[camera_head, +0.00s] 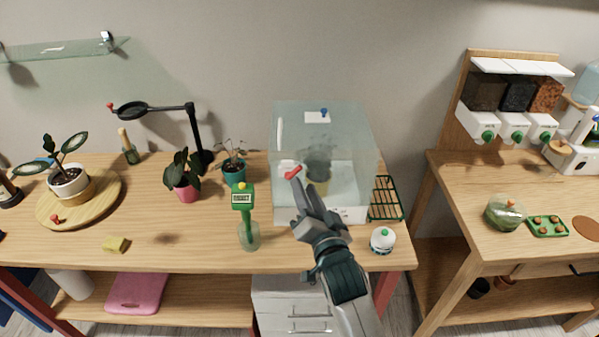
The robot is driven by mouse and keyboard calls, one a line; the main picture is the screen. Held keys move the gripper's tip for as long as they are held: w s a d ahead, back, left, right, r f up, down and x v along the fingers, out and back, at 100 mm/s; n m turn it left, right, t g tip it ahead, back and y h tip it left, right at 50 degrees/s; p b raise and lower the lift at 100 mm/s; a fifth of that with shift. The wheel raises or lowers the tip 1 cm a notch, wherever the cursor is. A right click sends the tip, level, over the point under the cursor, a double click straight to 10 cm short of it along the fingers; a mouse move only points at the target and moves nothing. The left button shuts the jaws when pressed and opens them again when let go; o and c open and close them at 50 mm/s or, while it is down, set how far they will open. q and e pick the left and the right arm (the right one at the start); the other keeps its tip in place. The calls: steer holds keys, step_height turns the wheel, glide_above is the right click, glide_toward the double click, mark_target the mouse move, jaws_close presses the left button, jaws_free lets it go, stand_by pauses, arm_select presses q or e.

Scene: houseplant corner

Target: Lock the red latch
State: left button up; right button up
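The red latch (293,173) is a small tilted lever on the front of a clear box (354,150). A small white piece shows beside it. My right gripper (301,188) comes up from below, in front of the box, with its tips just under the latch. I cannot tell whether they touch it. The gripper's fingers are seen from behind, so their opening is unclear. They hide part of the box front. My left gripper is out of view.
A green-topped meter in a glass (249,236) stands left of my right arm. Potted plants (186,178) and a black lamp (160,106) stand farther left. The table's front-left is mostly clear.

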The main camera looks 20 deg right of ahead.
mark_target(297, 172)
steer(key=shift+w+p, duration=0.65)
steer(key=shift+w, duration=1.9)
jaws_close()
